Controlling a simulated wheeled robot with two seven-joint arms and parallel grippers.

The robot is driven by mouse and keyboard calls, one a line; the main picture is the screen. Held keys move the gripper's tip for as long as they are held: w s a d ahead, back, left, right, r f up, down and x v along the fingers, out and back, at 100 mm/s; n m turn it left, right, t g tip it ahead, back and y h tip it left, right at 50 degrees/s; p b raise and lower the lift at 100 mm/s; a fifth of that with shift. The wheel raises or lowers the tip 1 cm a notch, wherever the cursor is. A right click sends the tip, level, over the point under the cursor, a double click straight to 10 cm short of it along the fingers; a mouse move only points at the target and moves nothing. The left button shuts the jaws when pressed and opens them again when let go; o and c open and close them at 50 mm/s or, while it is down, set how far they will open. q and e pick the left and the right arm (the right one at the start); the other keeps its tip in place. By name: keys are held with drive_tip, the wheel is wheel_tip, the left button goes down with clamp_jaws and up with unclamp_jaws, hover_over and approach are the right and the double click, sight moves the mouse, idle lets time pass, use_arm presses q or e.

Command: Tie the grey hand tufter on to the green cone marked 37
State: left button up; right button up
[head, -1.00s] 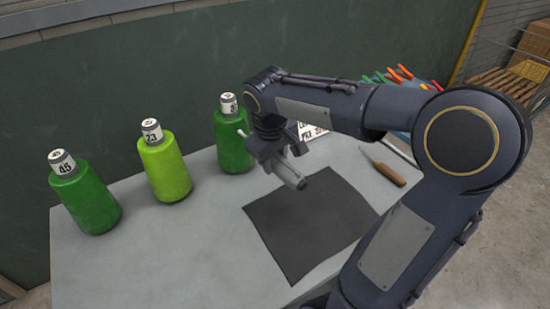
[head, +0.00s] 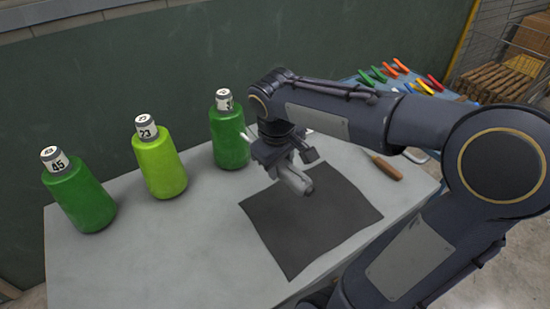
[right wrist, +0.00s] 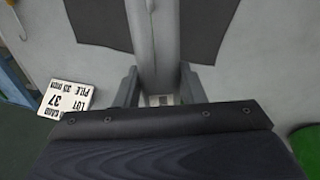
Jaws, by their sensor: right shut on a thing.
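My right gripper (head: 283,165) is shut on the grey hand tufter (head: 297,182). It holds it over the upper part of a dark mat (head: 310,225); in the right wrist view the tufter (right wrist: 153,40) runs away between the two fingers (right wrist: 158,88). Three cones stand upright along the table's back left: a dark green one marked 45 (head: 82,197), a lime green one marked 23 (head: 160,167), and a green one (head: 229,138) just left of my gripper, whose number I cannot read. A card reading LOT 37 (right wrist: 64,98) lies on the table in the right wrist view. My left gripper is not in view.
A wooden-handled tool (head: 385,167) lies right of the mat. A blue surface with several coloured handles (head: 405,75) stands behind my right arm. The grey table (head: 150,250) is clear at the front left. A dark green wall (head: 130,80) rises behind.

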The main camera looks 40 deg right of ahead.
sight(291, 176)
drive_tip(key=shift+s+a, duration=0.15)
drive_tip(key=shift+s, duration=0.85)
drive_tip(key=shift+s+a, duration=0.1)
drive_tip(key=shift+s, duration=0.9)
